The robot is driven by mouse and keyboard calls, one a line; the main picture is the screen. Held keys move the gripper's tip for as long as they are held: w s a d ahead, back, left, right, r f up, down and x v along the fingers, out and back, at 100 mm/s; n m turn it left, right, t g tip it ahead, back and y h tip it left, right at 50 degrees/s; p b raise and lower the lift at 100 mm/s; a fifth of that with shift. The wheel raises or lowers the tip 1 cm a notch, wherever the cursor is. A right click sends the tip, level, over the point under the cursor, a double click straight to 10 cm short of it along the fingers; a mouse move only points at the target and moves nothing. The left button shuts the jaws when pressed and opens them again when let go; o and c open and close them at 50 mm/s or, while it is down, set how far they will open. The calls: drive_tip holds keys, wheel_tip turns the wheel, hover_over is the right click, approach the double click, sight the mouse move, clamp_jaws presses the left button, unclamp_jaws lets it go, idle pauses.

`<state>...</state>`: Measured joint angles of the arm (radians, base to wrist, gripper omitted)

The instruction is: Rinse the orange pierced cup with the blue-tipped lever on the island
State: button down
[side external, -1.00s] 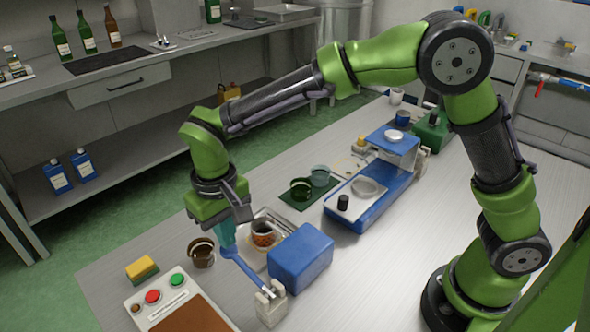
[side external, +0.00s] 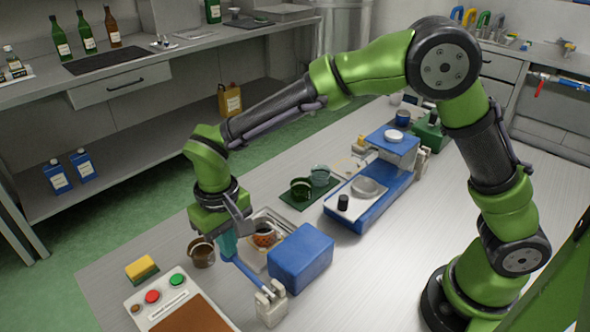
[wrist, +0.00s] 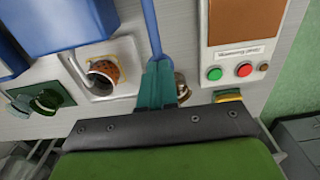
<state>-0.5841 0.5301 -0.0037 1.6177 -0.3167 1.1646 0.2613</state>
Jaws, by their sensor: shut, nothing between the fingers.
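The orange pierced cup (side external: 264,239) stands in the steel basin (side external: 251,262) behind the blue block. In the wrist view the cup (wrist: 106,70) shows its dark opening, with a grey spout reaching over it. The blue lever (side external: 244,270) runs from a pale bracket (side external: 270,304) to my fingertips; the wrist view shows its blue bar (wrist: 151,28). My gripper (side external: 229,246) is shut and empty, its teal fingers (wrist: 157,85) pointing down at the lever's free end. The fingers hide that end, and I cannot tell if they touch it.
A blue block (side external: 302,257) stands close to the right of the basin. A brown cup (side external: 201,252) is just left of my fingers. A yellow sponge (side external: 140,268) and a button panel (side external: 165,298) are at the front left. A blue machine (side external: 372,190) stands further back.

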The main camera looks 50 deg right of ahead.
drive_tip(key=shift+f, duration=1.7)
drive_tip(key=shift+r, duration=3.1)
wheel_tip(320, 180, up, 5)
